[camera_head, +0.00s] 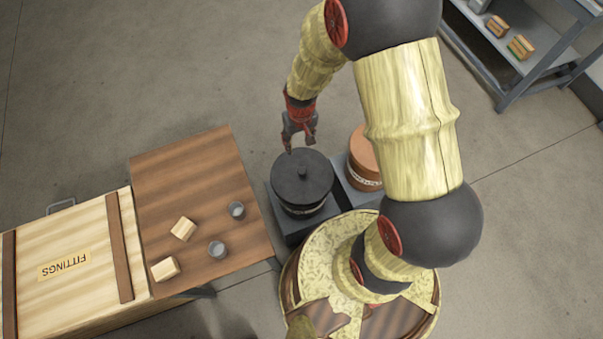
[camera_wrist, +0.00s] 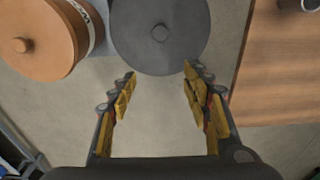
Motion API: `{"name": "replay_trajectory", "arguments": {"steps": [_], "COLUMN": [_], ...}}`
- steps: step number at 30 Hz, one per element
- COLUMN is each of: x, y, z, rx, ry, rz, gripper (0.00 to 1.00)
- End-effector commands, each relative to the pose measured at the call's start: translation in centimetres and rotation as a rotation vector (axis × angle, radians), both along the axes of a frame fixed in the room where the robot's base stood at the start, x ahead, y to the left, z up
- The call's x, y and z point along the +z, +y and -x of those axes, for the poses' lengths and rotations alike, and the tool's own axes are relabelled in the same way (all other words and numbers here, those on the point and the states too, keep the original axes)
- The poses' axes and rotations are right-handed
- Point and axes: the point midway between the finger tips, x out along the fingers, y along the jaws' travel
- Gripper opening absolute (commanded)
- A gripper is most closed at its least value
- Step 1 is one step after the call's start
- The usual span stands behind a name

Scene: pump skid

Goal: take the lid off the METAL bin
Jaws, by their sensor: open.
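A dark grey round bin with a lid (camera_head: 290,185) and a small centre knob (camera_head: 303,171) stands on a grey block. Its label is too small to read. In the wrist view the dark lid (camera_wrist: 185,50) and its knob (camera_wrist: 160,33) lie just beyond my fingertips. An orange-brown lidded bin (camera_head: 362,160) stands beside it, partly hidden by my arm; it also shows in the wrist view (camera_wrist: 45,50). I cannot read which label says METAL. My gripper (camera_head: 299,138) is open and empty, above the far edge of the dark lid; its spread fingers (camera_wrist: 161,76) touch nothing visible.
A brown wooden table (camera_head: 190,160) to the left holds two pale blocks (camera_head: 183,229) and two grey cylinders (camera_head: 236,210). A wooden crate marked FITTINGS (camera_head: 75,240) adjoins it. A metal shelf (camera_head: 530,70) stands at the upper right. Floor behind the bins is clear.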

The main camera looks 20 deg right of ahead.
Motion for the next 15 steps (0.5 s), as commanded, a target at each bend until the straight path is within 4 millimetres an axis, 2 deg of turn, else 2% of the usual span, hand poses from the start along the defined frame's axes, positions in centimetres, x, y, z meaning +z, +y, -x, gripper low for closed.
{"name": "replay_trajectory", "arguments": {"steps": [1,3,6,15], "x": [-2.3,-4.7,-7.1,-10.8], "y": [0.0,0.0,0.0,0.0], "z": [0.5,1.0,1.6,2.2], "rx": [0.0,0.0,0.0,0.0], "ry": [0.025,0.044,0.063,0.076], "rz": [0.0,0.0,0.0,0.0], "gripper": [0.49,0.49,0.49,0.49]}}
